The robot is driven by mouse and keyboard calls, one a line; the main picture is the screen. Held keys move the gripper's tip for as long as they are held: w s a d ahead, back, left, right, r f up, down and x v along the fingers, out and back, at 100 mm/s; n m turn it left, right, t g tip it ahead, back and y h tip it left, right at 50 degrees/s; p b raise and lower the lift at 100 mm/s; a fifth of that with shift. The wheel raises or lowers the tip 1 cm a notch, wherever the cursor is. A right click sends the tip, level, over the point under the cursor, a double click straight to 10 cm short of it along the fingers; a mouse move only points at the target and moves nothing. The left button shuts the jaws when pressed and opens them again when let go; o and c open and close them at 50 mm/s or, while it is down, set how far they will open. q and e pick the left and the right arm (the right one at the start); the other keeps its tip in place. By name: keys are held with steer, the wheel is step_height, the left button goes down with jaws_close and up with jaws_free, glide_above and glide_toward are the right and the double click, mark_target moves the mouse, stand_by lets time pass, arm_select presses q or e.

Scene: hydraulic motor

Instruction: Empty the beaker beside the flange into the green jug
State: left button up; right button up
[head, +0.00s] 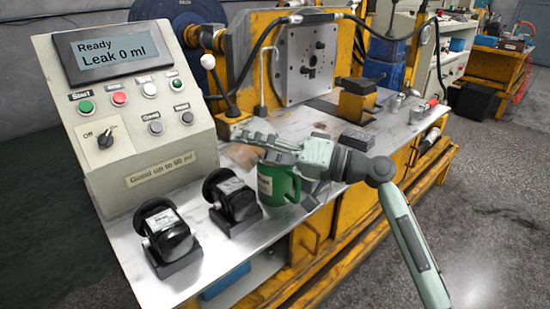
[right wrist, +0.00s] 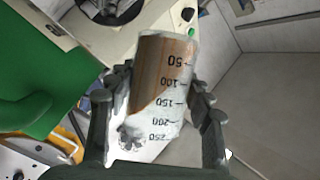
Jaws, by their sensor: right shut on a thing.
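My right gripper (head: 245,133) reaches in from the right, just above the green jug (head: 283,186) with a pale label. In the right wrist view, my right gripper (right wrist: 157,87) is shut around a clear beaker (right wrist: 152,78) with a graduated scale. The beaker holds brown liquid, which lies slanted along one side, so the beaker is tilted. Green jug surface (right wrist: 55,65) fills the left of that view, beside the beaker. In the head view the fingers hide most of the beaker. The flange (head: 306,62) is an upright grey plate on the yellow frame. My left gripper is not in view.
Two black motor-like units (head: 167,238) (head: 234,200) stand on the metal bench (head: 130,262), left of the jug. The control console (head: 130,110) reads "Ready, Leak 0 ml". A lever with a white knob (head: 208,62) rises behind the gripper. A dark block (head: 357,139) lies to the right.

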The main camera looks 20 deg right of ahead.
steer(key=shift+m+y+b, duration=0.3)
steer(key=shift+m, duration=0.4)
stand_by(0.5)
steer(key=shift+d+m+t, duration=0.1)
steer(key=shift+m+t, duration=0.2)
steer(key=shift+m, duration=0.1)
steer(key=shift+m+t+b, duration=0.3)
steer(key=shift+m, duration=0.3)
